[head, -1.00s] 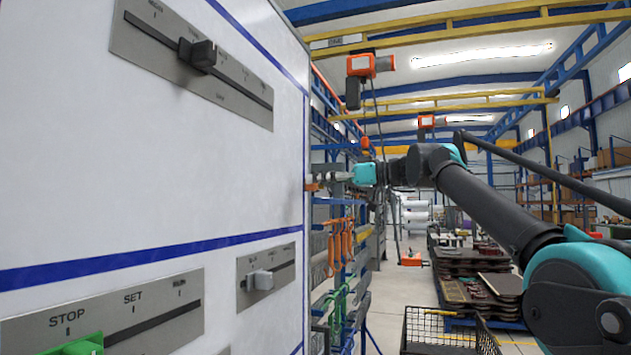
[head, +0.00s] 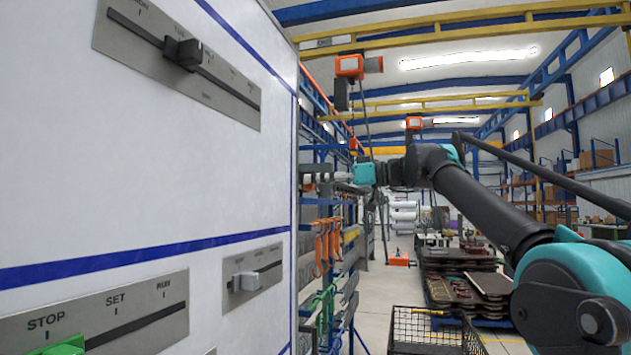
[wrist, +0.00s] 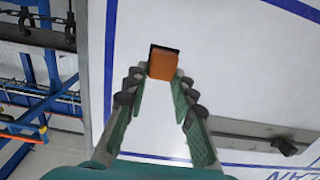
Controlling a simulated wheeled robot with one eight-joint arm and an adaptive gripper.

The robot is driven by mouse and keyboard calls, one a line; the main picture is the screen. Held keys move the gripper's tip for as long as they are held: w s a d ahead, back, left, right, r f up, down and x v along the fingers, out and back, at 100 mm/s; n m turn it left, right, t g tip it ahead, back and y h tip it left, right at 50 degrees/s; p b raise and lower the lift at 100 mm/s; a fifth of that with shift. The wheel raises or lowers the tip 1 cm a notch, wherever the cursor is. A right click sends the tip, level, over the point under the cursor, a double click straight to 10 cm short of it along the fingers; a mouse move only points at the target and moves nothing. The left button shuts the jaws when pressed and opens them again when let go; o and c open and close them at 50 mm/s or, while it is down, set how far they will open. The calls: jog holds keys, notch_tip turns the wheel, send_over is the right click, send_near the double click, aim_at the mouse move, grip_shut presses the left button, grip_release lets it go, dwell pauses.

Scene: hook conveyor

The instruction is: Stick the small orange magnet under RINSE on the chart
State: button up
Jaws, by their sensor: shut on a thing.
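The small orange magnet (wrist: 163,64) shows in the wrist view between my fingertips, with a dark block at its far side. My gripper (wrist: 160,80) is shut on it. The white panel with blue lines (wrist: 225,75) lies behind the magnet; I cannot tell whether they touch. In the head view my gripper (head: 325,177) is just right of the edge of the white panel (head: 190,200), and a bit of orange shows at its tip. No RINSE label is readable in either view.
The panel carries a slider with a black knob (head: 183,55), one with a pale knob (head: 245,281) and one with a green knob (head: 62,345) marked STOP and SET. Blue racks with orange hooks (head: 326,245) stand beyond. A wire basket (head: 425,330) is lower right.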

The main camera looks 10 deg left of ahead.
dwell(0.3)
jog(key=s+d, duration=0.3)
jog(key=d, duration=2)
jog(key=shift+s+d, duration=0.2)
jog(key=shift+d, duration=0.15)
dwell(1.6)
